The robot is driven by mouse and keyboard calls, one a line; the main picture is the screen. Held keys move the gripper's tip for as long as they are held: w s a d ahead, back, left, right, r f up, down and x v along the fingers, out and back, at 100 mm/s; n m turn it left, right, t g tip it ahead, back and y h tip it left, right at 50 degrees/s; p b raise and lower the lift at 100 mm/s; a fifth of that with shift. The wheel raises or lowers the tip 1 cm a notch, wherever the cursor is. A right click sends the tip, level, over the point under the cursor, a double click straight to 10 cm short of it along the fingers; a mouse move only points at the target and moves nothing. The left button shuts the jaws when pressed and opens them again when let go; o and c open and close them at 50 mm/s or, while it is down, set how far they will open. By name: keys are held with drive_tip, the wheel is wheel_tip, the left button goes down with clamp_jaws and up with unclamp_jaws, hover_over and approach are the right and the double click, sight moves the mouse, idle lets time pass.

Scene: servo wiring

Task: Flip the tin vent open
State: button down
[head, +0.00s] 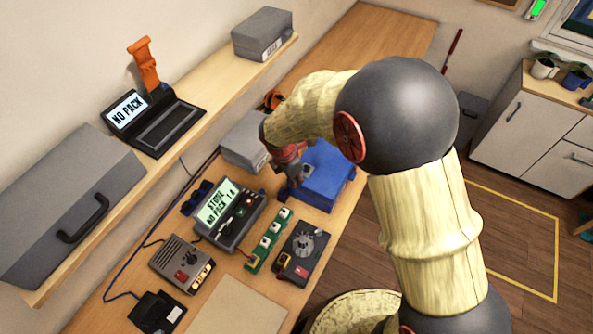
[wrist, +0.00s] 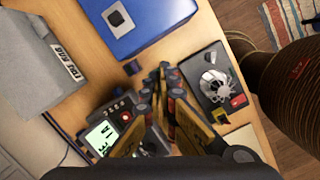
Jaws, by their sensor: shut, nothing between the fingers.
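The blue tin (head: 328,172) stands on the bench beyond the meter in the head view. In the wrist view the tin (wrist: 160,22) is at the top. A small grey and black square piece (wrist: 118,17), which looks like the vent, sits on its top face; whether it is flipped up is unclear. My gripper (head: 297,178) is by the tin's left part in the head view, and its contact with it cannot be judged. In the wrist view my gripper (wrist: 163,78) is shut and empty, its tips below the tin in the picture.
A meter with a green screen (head: 225,212), a green strip with white buttons (head: 268,240) and a dark box with a dial (head: 303,250) stand close by. A grey box (head: 243,142) is left of the tin. A shelf with a laptop (head: 150,115) runs along the wall.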

drive_tip(key=shift+w+a+r+n+t, duration=0.2)
drive_tip(key=shift+w+n, duration=0.3)
drive_tip(key=shift+n, duration=0.5)
drive_tip(key=shift+w+a+r+n+t, duration=0.2)
drive_tip(key=shift+w+n, duration=0.3)
drive_tip(key=shift+n, duration=0.5)
drive_tip(key=shift+w+a+r+n+t, duration=0.1)
drive_tip(key=shift+w+a+r+n, duration=0.3)
drive_tip(key=shift+n, duration=0.6)
drive_tip(key=shift+w+d+f, duration=0.1)
drive_tip(key=shift+d+f, duration=0.1)
drive_tip(key=shift+f, duration=0.1)
drive_tip(key=w+d+f, duration=0.1)
drive_tip(key=f, duration=0.2)
drive_tip(key=w+d+f, duration=0.1)
drive_tip(key=w+f, duration=0.1)
drive_tip(key=f, duration=0.1)
drive_tip(key=w+d+f, duration=0.1)
drive_tip(key=f, duration=0.2)
drive_tip(key=shift+w+f, duration=0.2)
drive_tip(key=shift+w, duration=0.2)
drive_tip(key=shift+w+d+p, duration=0.25)
drive_tip(key=shift+w+p, duration=0.05)
